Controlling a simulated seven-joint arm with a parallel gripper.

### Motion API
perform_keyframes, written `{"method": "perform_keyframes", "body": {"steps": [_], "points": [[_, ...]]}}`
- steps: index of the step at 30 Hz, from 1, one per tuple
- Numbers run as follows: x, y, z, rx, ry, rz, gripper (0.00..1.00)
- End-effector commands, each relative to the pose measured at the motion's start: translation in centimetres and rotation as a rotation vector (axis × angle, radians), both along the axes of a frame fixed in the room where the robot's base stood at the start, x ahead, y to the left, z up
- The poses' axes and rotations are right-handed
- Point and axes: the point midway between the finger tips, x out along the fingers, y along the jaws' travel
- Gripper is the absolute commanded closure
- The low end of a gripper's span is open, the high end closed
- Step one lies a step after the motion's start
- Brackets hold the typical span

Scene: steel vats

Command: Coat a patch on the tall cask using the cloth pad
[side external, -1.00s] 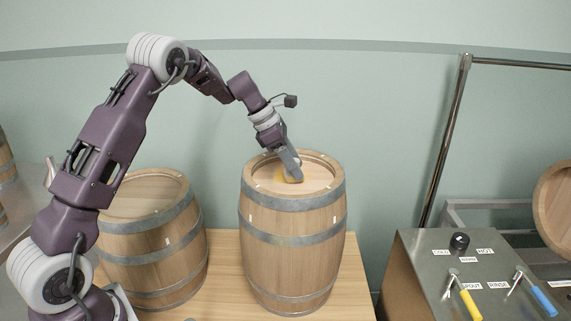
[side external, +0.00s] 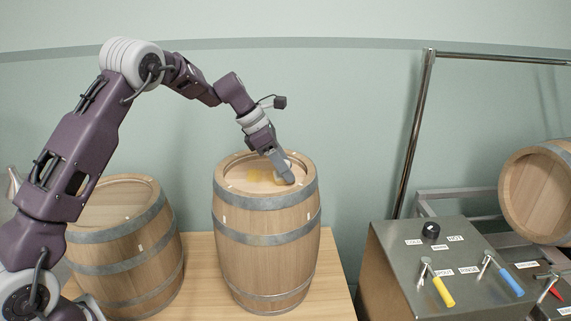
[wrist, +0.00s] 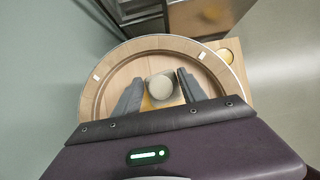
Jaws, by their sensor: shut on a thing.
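The tall cask (side external: 267,235) is a wooden barrel with grey metal hoops, standing upright. My gripper (side external: 286,178) reaches down to the right part of its round lid. In the wrist view, the pale, rounded cloth pad (wrist: 160,87) sits between the two grey fingers of my gripper (wrist: 157,90), which are shut on it. In the side view the fingers mostly hide the pad, so its contact with the lid is hard to tell. A yellow smear (side external: 258,175) lies on the lid, left of the fingers. Yellow also shows below the pad in the wrist view.
A second, shorter-looking barrel (side external: 125,240) stands to the left on the wooden table (side external: 325,290). A steel control box (side external: 440,255) with coloured levers and a tilted barrel are at right.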

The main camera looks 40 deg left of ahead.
Motion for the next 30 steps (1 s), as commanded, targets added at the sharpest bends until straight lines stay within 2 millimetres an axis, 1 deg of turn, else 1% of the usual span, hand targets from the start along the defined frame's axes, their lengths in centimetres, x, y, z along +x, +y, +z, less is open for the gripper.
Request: {"method": "perform_keyframes", "body": {"steps": [3, 6, 14, 21, 26, 30], "points": [[-1.1, 1.2, 0.0, 0.000, 0.002, 0.004, 0.97], [-1.7, 1.9, 0.0, 0.001, 0.001, 0.004, 0.97], [-2.4, 2.6, -0.1, 0.001, 0.000, 0.003, 0.97], [-4.2, 4.4, 0.0, 0.000, 0.000, 0.005, 0.97], [-4.8, 4.9, 0.0, 0.001, -0.001, 0.003, 0.97], [-5.5, 5.7, 0.0, 0.001, -0.001, 0.005, 0.97]]}}
